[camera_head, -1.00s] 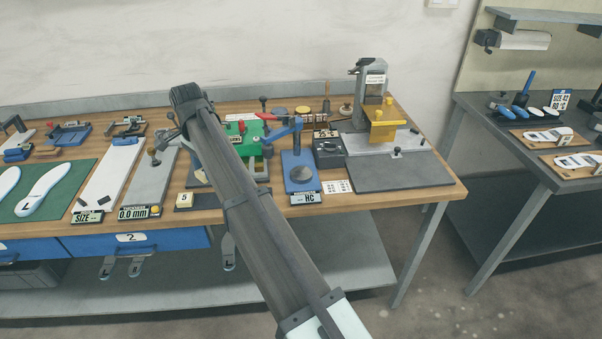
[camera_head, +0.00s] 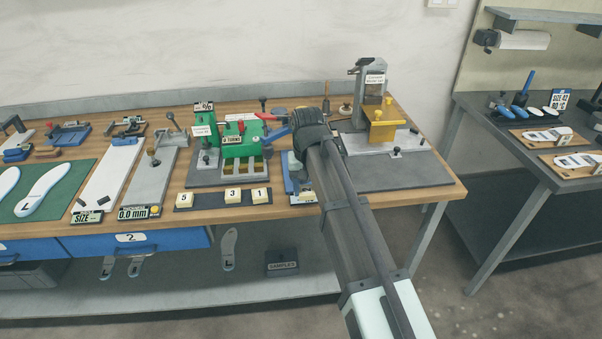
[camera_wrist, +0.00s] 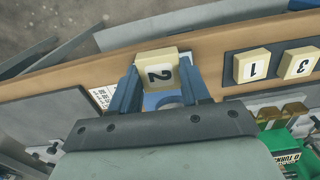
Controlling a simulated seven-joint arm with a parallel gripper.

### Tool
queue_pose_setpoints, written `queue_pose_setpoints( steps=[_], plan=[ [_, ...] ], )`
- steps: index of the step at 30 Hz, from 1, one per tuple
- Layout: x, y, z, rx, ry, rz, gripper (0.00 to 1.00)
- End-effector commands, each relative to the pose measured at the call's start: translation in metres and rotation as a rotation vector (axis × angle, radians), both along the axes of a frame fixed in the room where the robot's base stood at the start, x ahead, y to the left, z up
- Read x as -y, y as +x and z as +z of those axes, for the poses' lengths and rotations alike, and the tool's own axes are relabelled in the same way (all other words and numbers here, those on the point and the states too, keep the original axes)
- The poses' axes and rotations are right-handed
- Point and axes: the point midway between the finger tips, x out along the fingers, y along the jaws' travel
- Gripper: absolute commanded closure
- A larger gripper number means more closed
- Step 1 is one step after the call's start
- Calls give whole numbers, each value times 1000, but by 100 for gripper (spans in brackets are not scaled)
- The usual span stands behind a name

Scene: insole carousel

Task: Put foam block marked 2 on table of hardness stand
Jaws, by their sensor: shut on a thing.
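My gripper (camera_wrist: 159,72) is shut on the cream foam block marked 2 (camera_wrist: 158,68), with one blue finger on each side of it. The number shows upside down in the wrist view. The blue hardness stand (camera_head: 289,178) is largely covered by my arm in the head view. In the wrist view, part of its blue base and a pale round part (camera_wrist: 168,102) show between my fingers. The block appears over or near the front of the stand; its height above it is unclear.
Foam blocks marked 5 (camera_head: 185,199), 3 (camera_head: 232,196) and 1 (camera_head: 261,196) lie on a dark strip left of the stand. A green device (camera_head: 235,145) stands behind them. A grey plate with a yellow fixture (camera_head: 383,128) is to the right.

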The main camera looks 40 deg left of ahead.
Motion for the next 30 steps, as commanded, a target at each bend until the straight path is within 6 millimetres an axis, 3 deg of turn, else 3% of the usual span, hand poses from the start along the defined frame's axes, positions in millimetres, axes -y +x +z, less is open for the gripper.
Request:
queue_pose_setpoints(
  steps=[1,12,30],
  plan=[
    [19,9,-3,0,0,-9,82],
    [129,71,-19,0,0,-95,82],
    [306,136,-37,0,0,-326,82]
  ],
)
